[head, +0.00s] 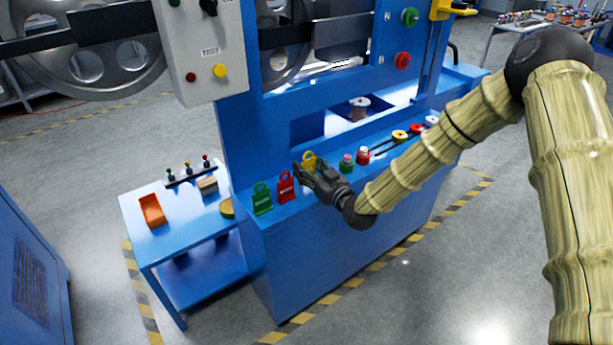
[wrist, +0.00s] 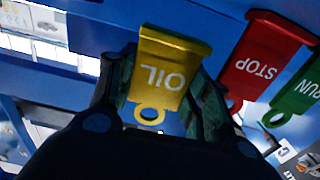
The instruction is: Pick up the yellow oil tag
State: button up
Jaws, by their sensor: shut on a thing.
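The yellow oil tag (head: 309,160) is at the top of the blue machine's ledge in the head view. In the wrist view the yellow tag (wrist: 165,72) reads "OIL" upside down, with its ring toward my gripper. My gripper (wrist: 163,88) has a finger on each side of the tag and is shut on it. In the head view my gripper (head: 306,170) reaches in from the right and partly covers the tag. I cannot tell whether the tag touches the ledge.
A red STOP tag (head: 286,187) and a green RUN tag (head: 262,199) stand left of my gripper on the ledge. Green (head: 346,163) and red (head: 363,155) knobs are close on its right.

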jog(key=s+a+r+v, duration=0.1)
jog(key=a+v, duration=0.1)
jog(key=v, duration=1.3)
jog(key=shift+s+d+r+b, duration=0.25)
jog(key=shift+s+d+b, duration=0.1)
jog(key=shift+s, duration=0.2)
